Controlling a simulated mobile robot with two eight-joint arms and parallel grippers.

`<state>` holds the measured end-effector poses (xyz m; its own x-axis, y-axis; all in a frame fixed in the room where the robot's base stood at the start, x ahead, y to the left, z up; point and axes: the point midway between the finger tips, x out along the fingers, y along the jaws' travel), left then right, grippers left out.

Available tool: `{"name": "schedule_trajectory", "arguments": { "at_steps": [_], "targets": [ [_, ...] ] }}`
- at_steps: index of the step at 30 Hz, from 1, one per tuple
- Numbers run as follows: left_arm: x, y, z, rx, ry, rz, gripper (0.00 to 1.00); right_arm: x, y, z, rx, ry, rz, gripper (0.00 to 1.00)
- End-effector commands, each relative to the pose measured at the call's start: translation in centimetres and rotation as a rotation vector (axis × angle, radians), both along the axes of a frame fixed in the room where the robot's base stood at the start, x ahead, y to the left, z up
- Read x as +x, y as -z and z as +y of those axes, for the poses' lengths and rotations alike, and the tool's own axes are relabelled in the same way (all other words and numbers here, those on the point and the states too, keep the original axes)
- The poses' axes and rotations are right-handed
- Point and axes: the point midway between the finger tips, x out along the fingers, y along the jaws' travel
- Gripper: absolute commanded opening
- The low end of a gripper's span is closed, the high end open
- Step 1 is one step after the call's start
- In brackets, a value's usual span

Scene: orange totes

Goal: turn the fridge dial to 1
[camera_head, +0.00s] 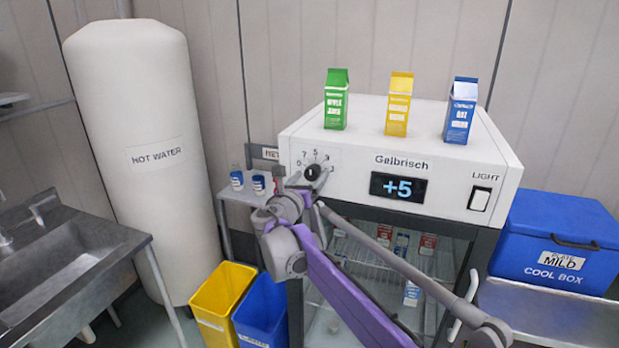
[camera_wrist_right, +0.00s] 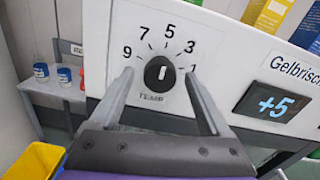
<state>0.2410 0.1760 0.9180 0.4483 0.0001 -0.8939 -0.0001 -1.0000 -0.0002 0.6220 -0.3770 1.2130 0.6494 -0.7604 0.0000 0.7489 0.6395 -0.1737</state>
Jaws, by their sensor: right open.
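The fridge dial (camera_wrist_right: 159,74) is a black round knob with a white mark, on the white front panel marked TEMP. Numbers 9, 7, 5, 3 and 1 arc around it from left to right. The white mark stands about upright, roughly toward 5. The dial also shows in the head view (camera_head: 313,172). The display (camera_head: 398,187) reads +5. My right gripper (camera_wrist_right: 159,79) is open, with one finger to each side of the knob; contact cannot be told. In the head view the right gripper (camera_head: 303,187) is just below the dial. My left gripper is not in view.
Green (camera_head: 336,99), yellow (camera_head: 398,104) and blue (camera_head: 460,110) cartons stand on the fridge top (camera_head: 365,118). A light switch (camera_head: 479,199) is at the panel's right. A blue cool box (camera_head: 555,245) stands right; yellow (camera_head: 222,305) and blue (camera_head: 262,312) bins stand lower left.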

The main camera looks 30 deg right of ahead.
Motion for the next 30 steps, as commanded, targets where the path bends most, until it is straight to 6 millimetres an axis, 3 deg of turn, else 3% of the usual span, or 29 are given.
{"name": "schedule_trajectory", "arguments": {
  "at_steps": [5,18,30],
  "targets": [
    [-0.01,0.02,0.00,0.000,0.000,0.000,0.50,-0.01,0.02,0.02,0.000,0.000,0.000,0.79],
    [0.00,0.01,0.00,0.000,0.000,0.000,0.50,-0.03,0.02,0.04,0.000,0.000,0.000,0.00],
    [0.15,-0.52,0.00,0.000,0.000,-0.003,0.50,0.00,-0.05,0.06,0.045,0.000,-0.052,0.00]
  ]
}}
